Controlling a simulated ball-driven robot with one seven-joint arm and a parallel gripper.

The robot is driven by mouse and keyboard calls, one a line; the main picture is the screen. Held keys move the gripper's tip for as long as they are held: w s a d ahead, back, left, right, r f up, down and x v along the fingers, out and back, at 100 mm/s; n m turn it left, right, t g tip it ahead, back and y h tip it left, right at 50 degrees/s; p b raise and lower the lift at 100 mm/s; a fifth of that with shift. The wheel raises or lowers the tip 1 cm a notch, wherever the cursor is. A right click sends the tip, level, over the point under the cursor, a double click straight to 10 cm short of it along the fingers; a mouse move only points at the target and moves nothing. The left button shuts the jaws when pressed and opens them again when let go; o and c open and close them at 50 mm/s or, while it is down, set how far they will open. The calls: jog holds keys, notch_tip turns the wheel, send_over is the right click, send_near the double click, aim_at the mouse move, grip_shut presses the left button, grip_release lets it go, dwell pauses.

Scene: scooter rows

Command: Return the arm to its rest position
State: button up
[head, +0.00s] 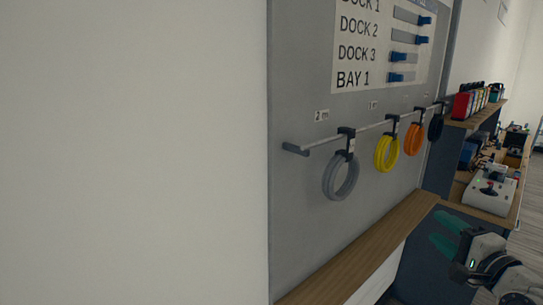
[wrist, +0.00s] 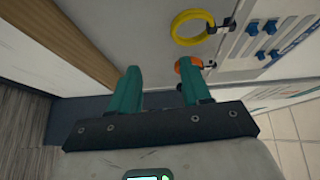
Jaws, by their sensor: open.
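My gripper (head: 447,233) shows at the lower right of the head view, beside the wooden ledge (head: 365,244) below the cable panel. In the wrist view its two teal fingers (wrist: 160,90) are spread apart with nothing between them. One fingertip overlaps the orange cable coil (wrist: 189,65) in the picture; I cannot tell the distance. The yellow coil (wrist: 194,27) hangs beyond the fingers. My forearm runs off the lower right edge of the head view.
A grey panel (head: 300,80) carries a rail with grey (head: 341,178), yellow (head: 386,154), orange (head: 414,139) and black (head: 436,127) coils. Blue sliders (head: 397,78) sit above. A bench with a joystick box (head: 488,192) stands at right. A blank wall (head: 130,150) fills the left.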

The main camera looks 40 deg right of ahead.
jog(key=w+a+f+n+g+y, duration=0.2)
jog(key=a+f+n+g+y, duration=0.3)
jog(key=a+f, duration=0.55)
jog(key=w+a+f+n+g+y, duration=0.2)
jog(key=a+f+n, duration=0.5)
jog(key=a+f, duration=0.4)
jog(key=s+a+f+n+g, duration=0.7)
jog(key=s+a+f+n, duration=0.2)
jog(key=s, duration=0.4)
notch_tip(320, 180, down, 3)
jog(key=shift+s+r+n+g, duration=0.2)
jog(key=shift+s+n+g, duration=0.15)
jog(key=shift+n, duration=0.45)
